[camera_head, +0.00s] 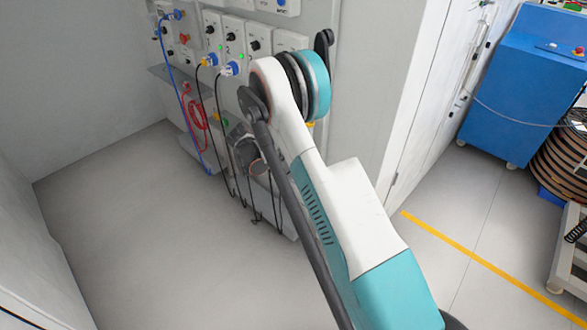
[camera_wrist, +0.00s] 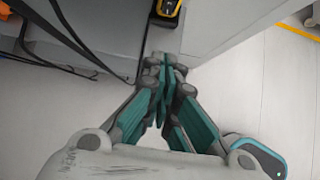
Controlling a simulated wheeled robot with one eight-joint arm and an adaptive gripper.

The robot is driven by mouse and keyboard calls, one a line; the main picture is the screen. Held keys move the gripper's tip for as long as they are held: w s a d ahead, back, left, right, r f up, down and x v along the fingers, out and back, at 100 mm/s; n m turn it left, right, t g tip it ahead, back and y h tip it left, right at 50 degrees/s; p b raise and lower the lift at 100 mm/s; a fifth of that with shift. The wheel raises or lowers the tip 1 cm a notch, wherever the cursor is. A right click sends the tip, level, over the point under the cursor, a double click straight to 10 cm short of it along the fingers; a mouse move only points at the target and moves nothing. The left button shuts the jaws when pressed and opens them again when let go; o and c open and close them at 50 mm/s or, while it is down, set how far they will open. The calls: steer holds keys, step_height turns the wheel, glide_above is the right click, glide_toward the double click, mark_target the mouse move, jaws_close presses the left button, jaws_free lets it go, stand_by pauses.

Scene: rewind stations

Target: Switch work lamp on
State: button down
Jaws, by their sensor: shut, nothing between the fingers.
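My gripper (camera_wrist: 166,72) is in the middle of the wrist view with its fingertips together and nothing between them. It points toward the foot of a grey panel. A yellow and black object (camera_wrist: 168,10), cut off by the top edge, lies just beyond the fingertips and apart from them; it may be the work lamp, but I cannot tell. No switch on it shows clearly. In the head view my gripper (camera_head: 243,147) is small and partly hidden by my arm, low in front of the wall panel.
Several white switch and socket boxes (camera_head: 233,38) with black knobs and plugs line the wall panel. Black cables (camera_wrist: 60,40), a blue cable (camera_head: 180,80) and a red coiled cable (camera_head: 197,112) hang there. A blue cabinet (camera_head: 520,90) stands right. The floor (camera_head: 120,220) left is clear.

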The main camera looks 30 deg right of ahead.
steer(key=shift+f, duration=0.15)
steer(key=b+x, duration=0.1)
steer(key=x, duration=0.3)
steer(key=d+b+x, duration=0.1)
steer(key=b+x, duration=0.1)
steer(key=x, duration=0.2)
steer(key=r+b+x, duration=0.1)
steer(key=b+x, duration=0.1)
steer(key=x, duration=0.2)
steer(key=shift+w+d, duration=0.25)
steer(key=shift+d, duration=0.05)
steer(key=shift+w+d, duration=0.2)
steer(key=shift+d, duration=0.25)
